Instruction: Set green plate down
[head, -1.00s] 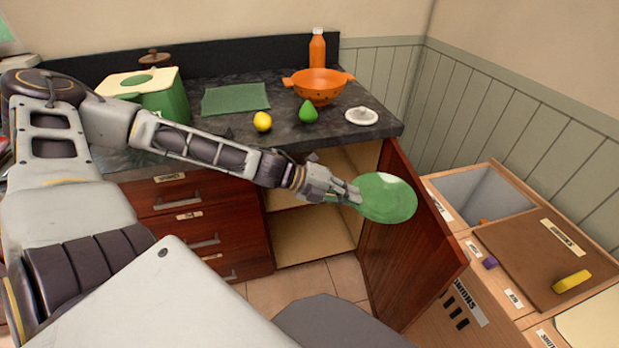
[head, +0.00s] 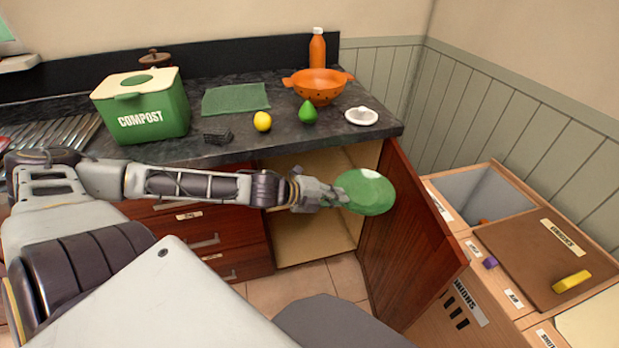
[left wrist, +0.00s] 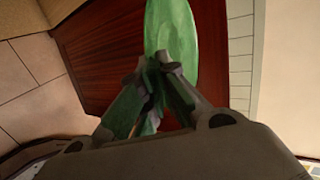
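The green plate (head: 368,192) is held by its left edge in the head view, tilted, in the air in front of the open cabinet. My left gripper (head: 338,196) is shut on that edge. In the left wrist view the plate (left wrist: 172,40) extends away from the fingertips (left wrist: 152,66), seen at a narrow angle with the dark red door behind it. The open cabinet (head: 315,235) shows light wooden inner panels and a shelf, partly hidden by my left arm. My right gripper does not show.
The open cabinet door (head: 415,245) stands just right of the plate. The counter above holds a compost bin (head: 145,112), a green cloth (head: 236,99), a lemon (head: 262,122), a green pear (head: 308,112), an orange colander (head: 318,88) and a white lid (head: 361,117). Wooden bins (head: 530,255) stand at right.

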